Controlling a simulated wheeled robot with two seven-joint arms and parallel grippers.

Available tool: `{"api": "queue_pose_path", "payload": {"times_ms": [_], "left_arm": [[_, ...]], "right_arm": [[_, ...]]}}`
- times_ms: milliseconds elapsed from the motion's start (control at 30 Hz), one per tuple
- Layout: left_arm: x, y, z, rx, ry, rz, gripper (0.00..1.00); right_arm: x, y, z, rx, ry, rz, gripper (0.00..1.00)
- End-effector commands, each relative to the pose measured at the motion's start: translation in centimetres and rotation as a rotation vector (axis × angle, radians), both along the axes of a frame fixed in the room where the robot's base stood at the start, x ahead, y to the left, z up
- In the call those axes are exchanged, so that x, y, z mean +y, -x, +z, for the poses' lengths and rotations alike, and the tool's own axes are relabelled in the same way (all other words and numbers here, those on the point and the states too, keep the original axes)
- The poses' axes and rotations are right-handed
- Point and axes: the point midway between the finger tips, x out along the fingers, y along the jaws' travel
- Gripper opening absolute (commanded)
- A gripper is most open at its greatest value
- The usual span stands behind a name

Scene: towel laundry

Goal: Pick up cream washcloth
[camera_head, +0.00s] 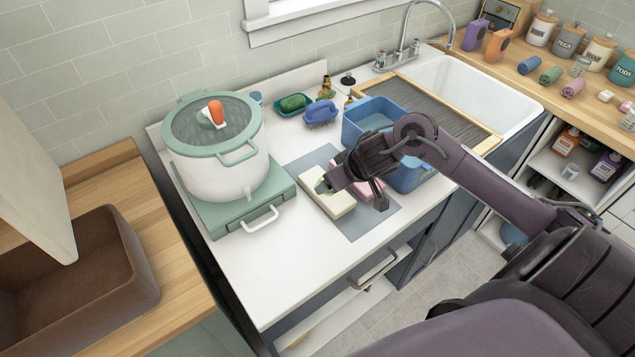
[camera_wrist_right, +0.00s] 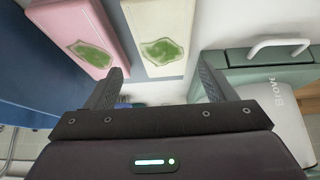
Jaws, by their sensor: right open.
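The cream washcloth (camera_head: 327,195) lies folded on a grey mat (camera_head: 365,224) on the white counter, with a green stain on it. It also shows in the right wrist view (camera_wrist_right: 151,15), its near end just beyond and between my fingertips. A folded pink washcloth (camera_head: 371,184) lies beside it and also has a green stain in the right wrist view (camera_wrist_right: 75,20). My right gripper (camera_head: 354,192) is open and empty over the cloths, partly hiding both in the head view. The fingers (camera_wrist_right: 161,86) appear apart from the cream cloth; the exact height gap is unclear. My left gripper is out of view.
A green burner (camera_head: 240,214) with a white pot (camera_head: 218,155) stands left of the mat. A blue bin (camera_head: 366,117) is right of the cloths. A purple-blue brush (camera_head: 321,112) and green dish (camera_head: 290,105) sit behind. The front-left counter is clear.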

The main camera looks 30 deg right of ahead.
Motion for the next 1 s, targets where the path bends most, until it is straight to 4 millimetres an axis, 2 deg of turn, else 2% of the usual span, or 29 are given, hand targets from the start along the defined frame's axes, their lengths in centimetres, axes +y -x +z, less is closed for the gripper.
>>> {"api": "queue_pose_path", "payload": {"times_ms": [400, 533, 767, 833, 1000], "left_arm": [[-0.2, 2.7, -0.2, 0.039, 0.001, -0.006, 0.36], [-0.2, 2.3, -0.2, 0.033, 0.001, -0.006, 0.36], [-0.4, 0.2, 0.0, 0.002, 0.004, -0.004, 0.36], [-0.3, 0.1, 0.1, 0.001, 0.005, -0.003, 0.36], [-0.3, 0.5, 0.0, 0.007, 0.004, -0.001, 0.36]], "right_arm": [[0.7, -2.8, -4.8, 0.0, -0.002, -0.002, 0.77], [0.7, -3.4, -5.9, 0.0, -0.001, -0.001, 0.77], [0.7, -3.5, -6.0, -0.001, 0.001, 0.0, 0.77], [0.7, -3.5, -6.0, -0.001, 0.001, 0.0, 0.72], [0.7, -3.5, -6.0, 0.0, 0.001, 0.0, 0.49]]}}
